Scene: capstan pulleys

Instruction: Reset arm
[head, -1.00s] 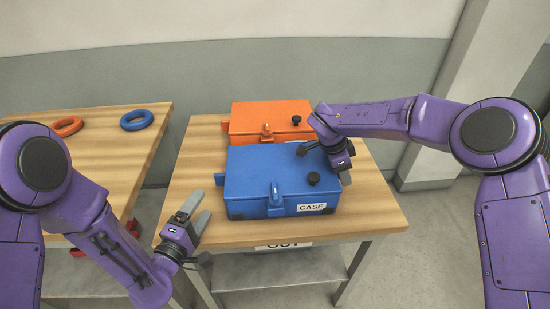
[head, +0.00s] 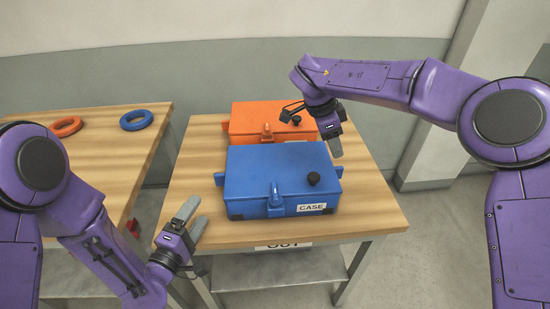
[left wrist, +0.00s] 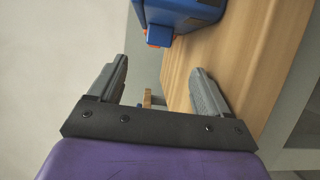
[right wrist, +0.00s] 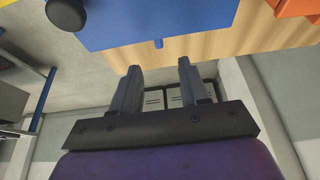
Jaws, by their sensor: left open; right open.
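My left gripper (head: 188,218) is open and empty, low at the left front corner of the right-hand table, left of the blue case. It also shows open in the left wrist view (left wrist: 160,85). My right gripper (head: 334,140) is open and empty, raised above the right rear side of the blue case. It also shows open in the right wrist view (right wrist: 160,75). The blue case (head: 255,185) is closed and stands at the front of the table. The orange case (head: 250,116) stands behind it, partly hidden by my right gripper.
The right-hand wooden table (head: 370,215) has bare room right of the cases. A wall stands behind.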

